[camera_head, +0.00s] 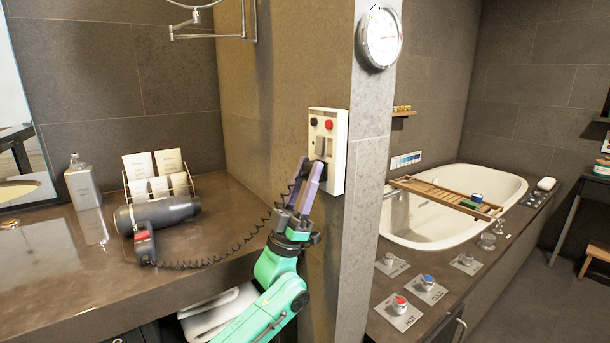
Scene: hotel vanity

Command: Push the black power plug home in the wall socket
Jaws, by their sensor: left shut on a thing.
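A white wall socket panel (341,128) with a black and a red round button on top is fixed to the side of the wall corner. My left gripper (314,170) is in front of its lower half, shut on the black power plug (321,159). The plug is at the panel's face, mostly hidden by the fingers. I cannot tell how deep it sits in the socket. A coiled black cord (215,263) runs from near the gripper to the dark hair dryer (160,213) on the counter. My right gripper is not in view.
A soap bottle (82,184) and a card rack (158,178) stand on the brown counter (60,285). White towels (218,312) lie below its edge. A round dial (379,37) hangs above the panel. A bathtub (445,222) with a wooden tray is right of the corner.

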